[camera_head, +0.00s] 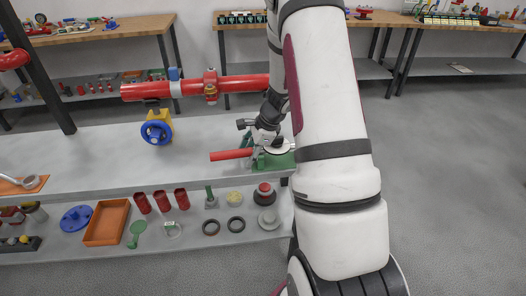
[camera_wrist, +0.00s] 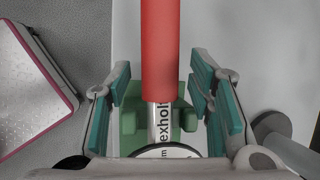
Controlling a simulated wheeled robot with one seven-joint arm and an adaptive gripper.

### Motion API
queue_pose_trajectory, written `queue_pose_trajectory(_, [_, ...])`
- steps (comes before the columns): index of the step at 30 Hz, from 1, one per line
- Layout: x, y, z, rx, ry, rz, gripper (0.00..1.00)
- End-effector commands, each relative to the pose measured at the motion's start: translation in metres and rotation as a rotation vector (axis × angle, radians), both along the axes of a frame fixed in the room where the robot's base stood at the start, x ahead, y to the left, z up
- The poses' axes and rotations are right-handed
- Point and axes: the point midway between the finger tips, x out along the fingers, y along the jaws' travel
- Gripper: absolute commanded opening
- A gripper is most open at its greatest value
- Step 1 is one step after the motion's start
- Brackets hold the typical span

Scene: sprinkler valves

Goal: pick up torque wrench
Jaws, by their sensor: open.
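The torque wrench (camera_head: 231,154) has a long red handle, and its handle (camera_wrist: 161,48) also shows in the wrist view. Behind the handle are a silver shaft with dark lettering and a pale round dial (camera_wrist: 165,152), partly hidden by my gripper's body. The wrench lies on a green holder (camera_wrist: 128,120). My gripper (camera_wrist: 160,92) is open, with one teal-padded finger on each side of the wrench. Gaps show between both fingers and the wrench. In the head view my gripper (camera_head: 262,138) is over the holder, and my arm hides part of this area.
A red pipe (camera_head: 215,88) with a blue-wheeled valve (camera_head: 157,131) stands behind the wrench on the grey bench (camera_head: 80,150). A grey round-ended object (camera_wrist: 272,126) is right of the fingers. The lower shelf holds an orange tray (camera_head: 106,222) and several parts. Open floor lies right.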

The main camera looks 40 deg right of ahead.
Motion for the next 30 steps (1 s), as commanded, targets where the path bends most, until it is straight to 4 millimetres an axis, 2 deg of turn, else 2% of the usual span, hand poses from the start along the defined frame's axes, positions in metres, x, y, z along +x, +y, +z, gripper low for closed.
queue_pose_trajectory(2, [0.000,0.000,0.000,0.000,0.000,0.000,0.48])
queue_pose_trajectory(6, [0.000,0.000,0.001,0.000,0.000,0.000,0.16])
queue_pose_trajectory(8, [0.000,0.000,0.001,0.000,0.000,0.000,0.03])
queue_pose_trajectory(9, [0.000,0.000,0.001,0.000,0.000,0.000,0.00])
queue_pose_trajectory(22, [0.001,-0.001,0.004,-0.002,-0.003,0.002,0.00])
queue_pose_trajectory(30, [0.001,-0.001,0.027,-0.004,-0.005,0.003,0.00])
